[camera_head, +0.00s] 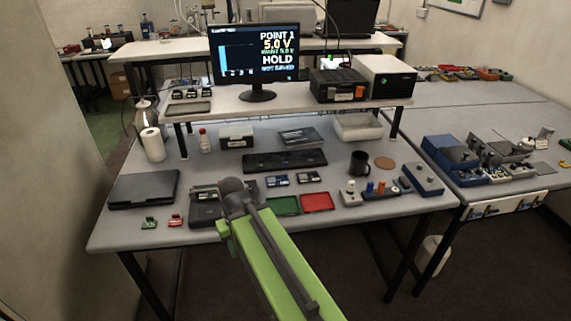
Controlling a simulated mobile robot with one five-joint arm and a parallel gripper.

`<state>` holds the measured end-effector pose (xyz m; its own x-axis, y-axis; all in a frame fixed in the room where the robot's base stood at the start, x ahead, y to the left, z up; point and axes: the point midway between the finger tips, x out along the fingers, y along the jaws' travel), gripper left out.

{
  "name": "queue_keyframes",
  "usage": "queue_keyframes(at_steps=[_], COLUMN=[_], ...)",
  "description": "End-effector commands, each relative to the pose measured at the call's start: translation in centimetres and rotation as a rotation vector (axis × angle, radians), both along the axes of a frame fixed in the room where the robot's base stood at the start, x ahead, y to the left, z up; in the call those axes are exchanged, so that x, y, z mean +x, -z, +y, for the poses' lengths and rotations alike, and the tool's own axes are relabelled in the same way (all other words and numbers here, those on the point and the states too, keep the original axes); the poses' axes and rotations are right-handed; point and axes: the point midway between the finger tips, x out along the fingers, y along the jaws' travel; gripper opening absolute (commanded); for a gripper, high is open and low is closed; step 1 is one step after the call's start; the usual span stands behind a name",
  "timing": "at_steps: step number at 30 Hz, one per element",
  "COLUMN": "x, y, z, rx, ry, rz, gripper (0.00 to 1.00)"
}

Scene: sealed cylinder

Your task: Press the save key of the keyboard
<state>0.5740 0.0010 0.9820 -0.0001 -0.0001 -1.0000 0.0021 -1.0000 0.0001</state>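The black keyboard (262,163) lies flat on the grey bench, below and in front of the raised shelf. Its single keys are too small to read, so I cannot tell which one is the save key. The monitor (256,55) on the shelf shows "POINT 1", "5.0 V", "HOLD" and a last line that seems to read "NOT SAVED". My green arm reaches in from the bottom; its dark far end, with my gripper (232,188), is to the left of and nearer than the keyboard, apart from it in the picture. I cannot make out the fingers.
A closed laptop (144,189) lies at left. Green (284,206) and red (317,202) trays and small modules (278,181) lie before the keyboard. A black mug (359,163) stands at its right. The shelf edge (300,106) overhangs behind.

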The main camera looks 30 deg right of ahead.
Motion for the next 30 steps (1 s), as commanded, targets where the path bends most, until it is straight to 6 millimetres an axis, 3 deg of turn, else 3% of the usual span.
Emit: queue_keyframes(at_steps=[1, 9, 30], x=[0.00, 0.00, 0.00], y=[0.00, 0.00, 0.00], z=[0.00, 0.00, 0.00], rx=[0.000, 0.000, 0.000], ry=[0.000, 0.000, 0.000], rz=[0.000, 0.000, 0.000], gripper=[0.35, 0.00, 0.00])
